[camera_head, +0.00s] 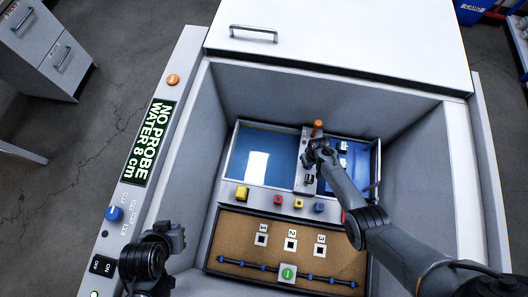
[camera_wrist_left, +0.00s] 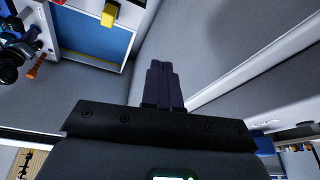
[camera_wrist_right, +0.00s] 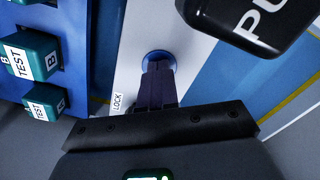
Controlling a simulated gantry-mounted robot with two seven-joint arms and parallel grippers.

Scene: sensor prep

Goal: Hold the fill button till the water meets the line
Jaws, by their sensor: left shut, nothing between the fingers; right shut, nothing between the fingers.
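A blue-floored tank (camera_head: 265,155) sits in the box with a bright reflection; I cannot make out a water level or a fill line. My right gripper (camera_head: 312,160) is shut and empty over the light panel between the two tanks. In the right wrist view its fingertips (camera_wrist_right: 160,68) are at a round blue button (camera_wrist_right: 157,58), partly covering it; I cannot tell whether they press it. A LOCK label (camera_wrist_right: 118,103) is beside it. No fill label is readable. My left gripper (camera_head: 175,235) is shut and empty by the left rail; its fingers (camera_wrist_left: 163,85) show in the left wrist view.
A black PULL handle (camera_wrist_right: 250,22) stands close to my right fingers. TEST blocks (camera_wrist_right: 30,55) are in the right tank. Coloured buttons (camera_head: 278,199) line the front ledge. A corkboard (camera_head: 260,232) lies in front. A sign (camera_head: 148,142) reads NO PROBE WATER 8 cm.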

